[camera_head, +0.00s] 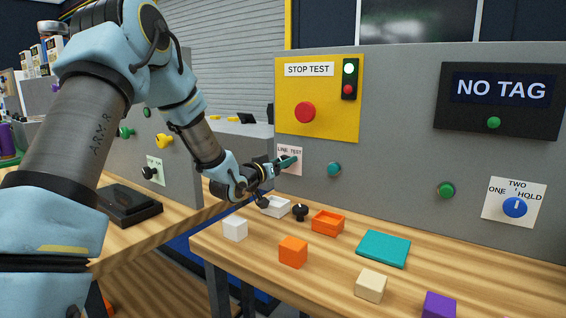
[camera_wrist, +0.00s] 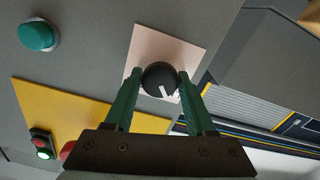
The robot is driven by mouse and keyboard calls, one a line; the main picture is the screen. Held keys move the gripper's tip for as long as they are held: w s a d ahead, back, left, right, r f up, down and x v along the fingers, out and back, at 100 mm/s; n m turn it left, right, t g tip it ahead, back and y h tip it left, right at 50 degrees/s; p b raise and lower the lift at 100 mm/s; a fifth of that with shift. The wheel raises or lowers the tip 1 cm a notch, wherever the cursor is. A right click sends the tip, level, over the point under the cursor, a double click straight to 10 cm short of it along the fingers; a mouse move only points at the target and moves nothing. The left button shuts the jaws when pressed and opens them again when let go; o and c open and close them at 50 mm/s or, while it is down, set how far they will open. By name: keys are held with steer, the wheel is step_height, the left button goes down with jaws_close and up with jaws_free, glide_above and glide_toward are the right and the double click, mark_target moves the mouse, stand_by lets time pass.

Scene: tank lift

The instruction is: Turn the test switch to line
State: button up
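The test switch is a black knob (camera_wrist: 158,78) on a pale card (camera_wrist: 147,45) on the grey panel. In the head view the card (camera_head: 296,158) reads LINE at left and TEST at right, and my gripper hides the knob. My gripper (camera_wrist: 160,77) has its green fingers on either side of the knob, with the tips appearing to touch it. In the wrist view the knob's white mark points down and right, away from the teal button side and toward the LINE side. The words are not readable there. My gripper (camera_head: 287,163) also shows in the head view.
A teal button (camera_head: 334,169) sits right of the card. Above is a yellow STOP TEST plate (camera_head: 345,125) with a red button (camera_head: 305,113) and a lamp pair lit green (camera_head: 349,78). A dark display (camera_head: 500,112) reads NO TAG. Blocks and trays lie on the bench below.

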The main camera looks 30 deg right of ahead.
mark_target(289, 126)
steer(key=o, duration=0.4)
steer(key=shift+c, duration=0.2)
step_height(289, 126, up, 10)
steer(key=shift+r, duration=0.1)
steer(key=shift+a, duration=0.1)
stand_by(0.6)
